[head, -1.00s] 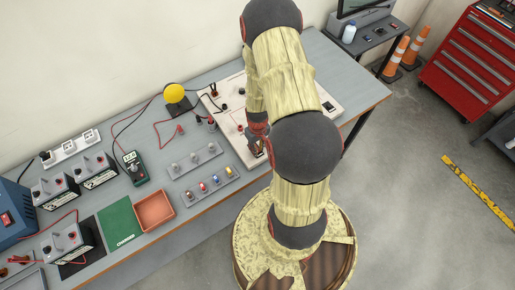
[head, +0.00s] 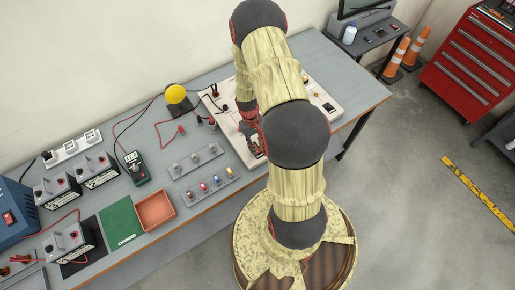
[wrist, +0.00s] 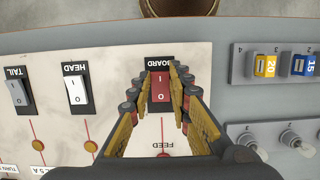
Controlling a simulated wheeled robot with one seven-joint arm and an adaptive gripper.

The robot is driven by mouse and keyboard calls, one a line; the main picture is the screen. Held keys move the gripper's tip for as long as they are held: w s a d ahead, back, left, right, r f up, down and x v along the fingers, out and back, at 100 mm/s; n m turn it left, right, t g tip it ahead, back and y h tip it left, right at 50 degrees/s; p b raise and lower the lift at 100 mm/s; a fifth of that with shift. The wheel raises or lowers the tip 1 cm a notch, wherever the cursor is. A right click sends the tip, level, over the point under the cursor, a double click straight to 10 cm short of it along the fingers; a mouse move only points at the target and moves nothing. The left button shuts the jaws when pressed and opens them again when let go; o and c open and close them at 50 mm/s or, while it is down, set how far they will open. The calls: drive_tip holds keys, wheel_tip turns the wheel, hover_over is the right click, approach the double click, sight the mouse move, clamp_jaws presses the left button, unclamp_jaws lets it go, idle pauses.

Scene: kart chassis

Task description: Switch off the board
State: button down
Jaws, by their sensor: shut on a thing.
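The board (head: 222,101) is a pale panel on the bench, partly hidden behind my arm in the head view. In the wrist view its red BOARD rocker switch (wrist: 160,88), marked I and O, sits between my fingertips. My gripper (wrist: 159,78) has a finger on each side of the switch and is shut on it. In the head view my gripper (head: 252,143) is low over the board's left part, and the red switch cannot be made out there.
A fuse strip (wrist: 272,64) and a grey strip with toggle levers (wrist: 285,138) lie right of the board in the wrist view. In the head view, a yellow lamp (head: 175,93), a multimeter (head: 135,167) and an orange tray (head: 155,210) stand to the left on the bench.

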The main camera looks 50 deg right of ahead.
drive_tip(key=c, duration=1.6)
unclamp_jaws()
drive_tip(key=shift+c, duration=0.2)
drive_tip(key=v, duration=1.2)
